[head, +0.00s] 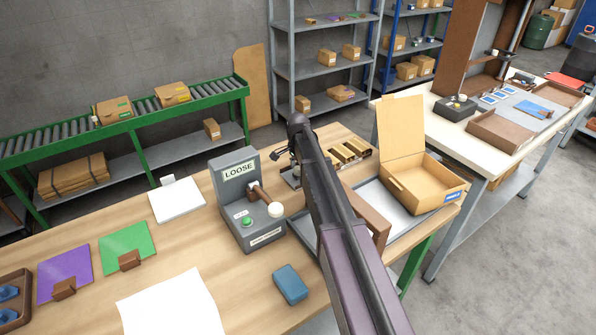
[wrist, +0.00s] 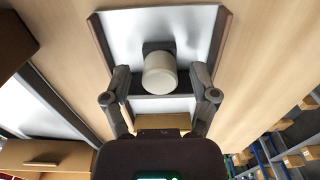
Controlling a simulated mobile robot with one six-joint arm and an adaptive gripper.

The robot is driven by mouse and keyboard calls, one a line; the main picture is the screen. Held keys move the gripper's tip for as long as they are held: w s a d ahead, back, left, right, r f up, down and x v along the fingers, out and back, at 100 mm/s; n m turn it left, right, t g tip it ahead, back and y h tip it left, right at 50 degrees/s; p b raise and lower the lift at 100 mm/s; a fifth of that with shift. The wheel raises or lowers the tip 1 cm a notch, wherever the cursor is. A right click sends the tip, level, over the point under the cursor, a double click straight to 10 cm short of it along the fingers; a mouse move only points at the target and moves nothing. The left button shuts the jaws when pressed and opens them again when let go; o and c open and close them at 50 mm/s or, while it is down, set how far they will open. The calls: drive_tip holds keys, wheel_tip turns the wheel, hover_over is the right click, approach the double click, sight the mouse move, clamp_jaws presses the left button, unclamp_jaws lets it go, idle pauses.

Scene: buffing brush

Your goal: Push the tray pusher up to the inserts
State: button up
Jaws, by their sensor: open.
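The tray pusher shows in the wrist view as a dark crossbar (wrist: 160,97) with a pale round knob (wrist: 160,75) on a dark mount. It stands across a white tray (wrist: 115,30) with brown side rails. My gripper (wrist: 161,76) is open, with one finger on each side of the knob and visible gaps between. A tan block (wrist: 163,122), seemingly one of the inserts, lies beyond the crossbar, partly hidden by my gripper. In the head view my arm and gripper (head: 287,155) hide most of the pusher; tan inserts (head: 350,151) lie just right of it.
A grey box marked LOOSE (head: 240,205), with a lever, stands left of my arm. An open cardboard box (head: 425,185) and a brown block (head: 368,215) are to the right. A blue block (head: 290,284) lies in front. Bare wood surrounds the tray's left side.

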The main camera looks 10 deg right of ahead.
clamp_jaws()
drive_tip(key=w+d, duration=0.1)
drive_tip(key=d, duration=0.1)
drive_tip(key=w+d, duration=0.1)
drive_tip(key=d, duration=0.2)
drive_tip(key=w+d, duration=0.1)
drive_tip(key=d, duration=0.2)
drive_tip(key=shift+w+d, duration=0.1)
drive_tip(key=shift+w, duration=0.15)
unclamp_jaws()
idle(0.3)
